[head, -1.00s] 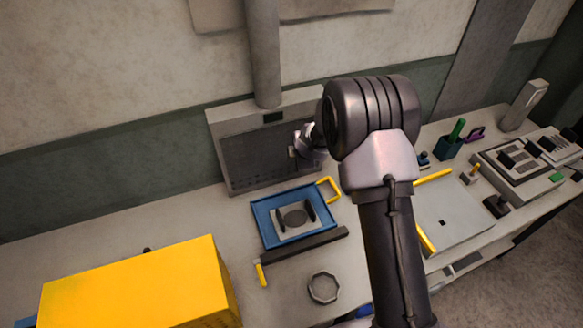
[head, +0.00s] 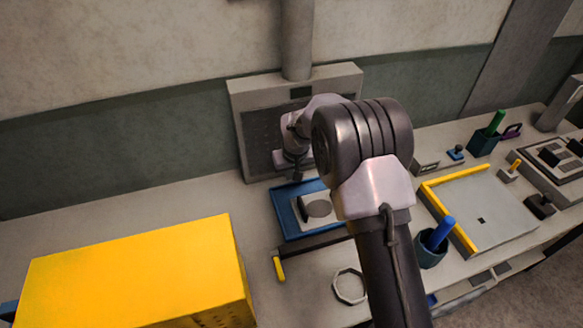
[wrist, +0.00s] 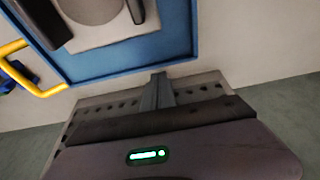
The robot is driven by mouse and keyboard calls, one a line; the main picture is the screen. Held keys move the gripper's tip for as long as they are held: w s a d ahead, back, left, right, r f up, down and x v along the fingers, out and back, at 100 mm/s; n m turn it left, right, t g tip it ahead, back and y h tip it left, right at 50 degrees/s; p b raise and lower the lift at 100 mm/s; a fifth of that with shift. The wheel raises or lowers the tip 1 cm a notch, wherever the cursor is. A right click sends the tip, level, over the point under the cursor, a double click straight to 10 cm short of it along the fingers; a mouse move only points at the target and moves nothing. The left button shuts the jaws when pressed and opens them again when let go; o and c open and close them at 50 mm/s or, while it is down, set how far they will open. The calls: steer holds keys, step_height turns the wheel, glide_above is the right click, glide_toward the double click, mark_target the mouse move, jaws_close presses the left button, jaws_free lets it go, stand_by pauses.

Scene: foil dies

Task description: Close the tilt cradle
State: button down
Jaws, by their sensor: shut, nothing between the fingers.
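The tilt cradle appears to be the blue tray (head: 284,217) on the bench, holding a grey plate with a round disc (head: 319,208). My arm covers its right part in the head view. In the wrist view its blue rim (wrist: 120,66) crosses the top, with a dark upright piece at each side of the disc. A yellow loop handle (wrist: 40,92) sticks out from the rim at the left; it is hidden in the head view. My gripper (head: 298,178) points down by the tray's back edge. In the wrist view its shut, empty fingers (wrist: 157,82) end close to the rim; contact is unclear.
A grey vented panel (head: 257,130) stands behind the tray. A dark bar with a yellow end (head: 279,267) lies in front, near a grey ring (head: 350,286). A big yellow box (head: 135,270) fills the left front. A yellow-edged board (head: 480,205) and a blue cup (head: 431,250) are right.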

steer(key=shift+f, duration=1.2)
